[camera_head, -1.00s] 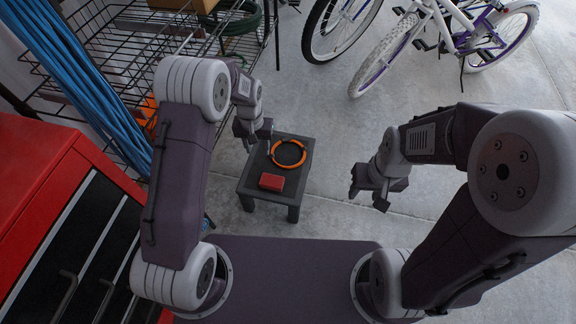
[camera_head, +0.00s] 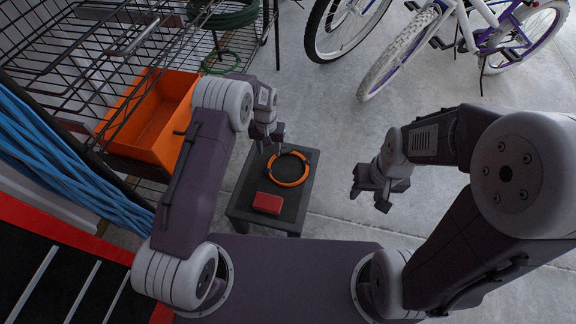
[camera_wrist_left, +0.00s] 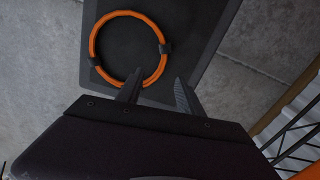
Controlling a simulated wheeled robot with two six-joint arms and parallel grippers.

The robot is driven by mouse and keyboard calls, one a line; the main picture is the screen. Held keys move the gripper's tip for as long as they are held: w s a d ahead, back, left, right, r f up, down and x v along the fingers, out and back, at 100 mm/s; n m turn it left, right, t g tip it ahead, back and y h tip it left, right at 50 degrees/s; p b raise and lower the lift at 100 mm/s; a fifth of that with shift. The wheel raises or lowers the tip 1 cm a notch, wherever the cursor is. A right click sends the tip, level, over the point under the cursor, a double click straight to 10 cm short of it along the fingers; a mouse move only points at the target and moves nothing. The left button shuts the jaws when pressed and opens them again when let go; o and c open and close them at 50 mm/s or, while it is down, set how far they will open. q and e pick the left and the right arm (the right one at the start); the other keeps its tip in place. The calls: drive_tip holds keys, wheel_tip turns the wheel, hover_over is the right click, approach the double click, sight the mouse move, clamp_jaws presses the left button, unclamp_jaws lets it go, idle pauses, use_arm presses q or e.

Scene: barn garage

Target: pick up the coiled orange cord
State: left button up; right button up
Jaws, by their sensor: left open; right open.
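The coiled orange cord (camera_head: 289,185) lies as a ring with dark bands on a low dark stool-like table (camera_head: 242,199). In the left wrist view the cord (camera_wrist_left: 93,44) also shows, with the table (camera_wrist_left: 196,32) under it. My left gripper (camera_head: 268,146) is open above the upper left of the ring. My right gripper (camera_head: 374,193) is open and empty, off to the right of the table.
A red box (camera_head: 267,203) lies on the table's near part. A wire rack (camera_head: 110,62) with an orange bin (camera_head: 152,128) stands to the left, near blue tubing (camera_head: 62,160) and a red cabinet (camera_head: 70,236). Bicycles (camera_head: 440,40) stand at the back; the floor on the right is clear.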

sight(269, 164)
use_arm(q)
wheel_tip(269, 164, down, 3)
drive_tip(key=shift+f+b, duration=0.1)
drive_tip(key=shift+b, duration=0.5)
drive_tip(key=f+b, duration=0.4)
drive_tip(key=f, duration=0.1)
drive_tip(key=shift+s+a, duration=0.2)
drive_tip(key=shift+s, duration=0.1)
drive_tip(key=shift+r, duration=0.2)
clamp_jaws()
use_arm(e)
wheel_tip(269, 164, down, 6)
drive_tip(key=shift+f, duration=0.2)
